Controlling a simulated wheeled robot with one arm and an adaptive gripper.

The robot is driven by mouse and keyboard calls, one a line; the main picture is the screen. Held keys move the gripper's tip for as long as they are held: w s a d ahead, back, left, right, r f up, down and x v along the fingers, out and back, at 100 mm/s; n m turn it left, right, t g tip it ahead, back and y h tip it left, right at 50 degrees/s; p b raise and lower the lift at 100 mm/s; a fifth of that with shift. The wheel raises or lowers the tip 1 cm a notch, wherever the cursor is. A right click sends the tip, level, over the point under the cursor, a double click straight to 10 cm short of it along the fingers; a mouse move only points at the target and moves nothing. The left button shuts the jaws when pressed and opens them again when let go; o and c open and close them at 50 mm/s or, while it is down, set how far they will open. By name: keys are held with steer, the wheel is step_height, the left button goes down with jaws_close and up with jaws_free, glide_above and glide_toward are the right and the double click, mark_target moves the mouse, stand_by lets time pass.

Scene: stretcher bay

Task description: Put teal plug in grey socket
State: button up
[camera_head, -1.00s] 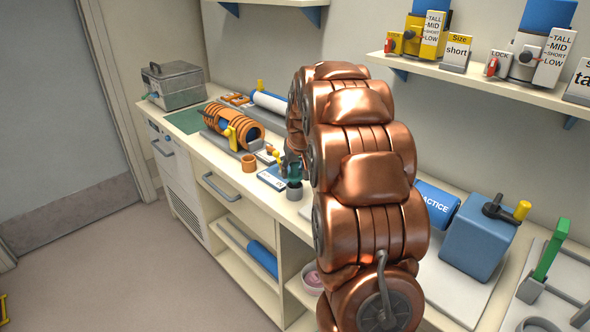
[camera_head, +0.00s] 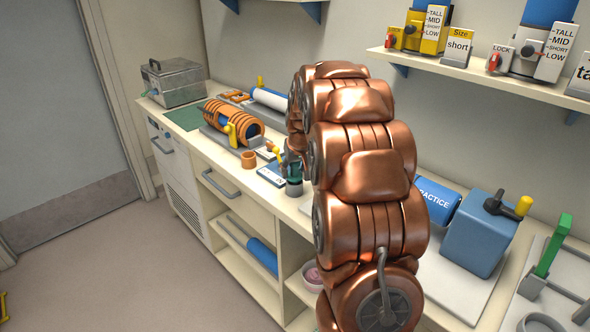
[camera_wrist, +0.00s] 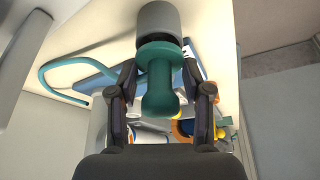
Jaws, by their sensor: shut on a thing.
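The teal plug (camera_wrist: 160,85) sits between the fingers of my gripper (camera_wrist: 159,92) in the wrist view, with its wide flange toward the grey socket (camera_wrist: 158,18). The socket's dark mouth shows just behind the flange, and the two are in line. The plug's end is at or inside the mouth; how deep is hidden by the flange. In the head view, the small teal plug (camera_head: 294,183) is over the grey socket (camera_head: 294,191) on the counter, partly behind my arm. My gripper is shut on the plug.
A teal hose (camera_wrist: 47,68) curves over the counter at the left in the wrist view. In the head view, an orange cup (camera_head: 249,160) and a blue-white card (camera_head: 271,175) lie left of the socket. A blue box (camera_head: 478,240) stands right of my arm.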

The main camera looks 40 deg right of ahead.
steer(key=shift+f+b, duration=0.4)
steer(key=shift+f, duration=0.15)
steer(key=o, duration=1.3)
steer(key=shift+o, duration=0.2)
steer(key=shift+r, duration=0.15)
steer(key=v, duration=1.2)
steer(key=s+a+f+n+g+y, duration=0.1)
steer(key=s+a+f, duration=0.1)
steer(key=s+a, duration=0.6)
steer(key=s+a+f+n+g, duration=0.15)
steer(key=s+a, duration=0.35)
steer(key=a, duration=0.5)
steer(key=s+a+f+g, duration=0.1)
steer(key=s+a+f, duration=0.1)
steer(key=s, duration=0.5)
steer(key=s+a+f+n+g, duration=0.1)
steer(key=s+a+f, duration=0.1)
steer(key=s, duration=0.5)
steer(key=s+a+f+g, duration=0.1)
steer(key=s+a, duration=0.3)
steer(key=s, duration=0.4)
steer(key=shift+a+f+p, duration=0.35)
steer(key=shift+f+p, duration=0.1)
steer(key=shift+f, duration=0.15)
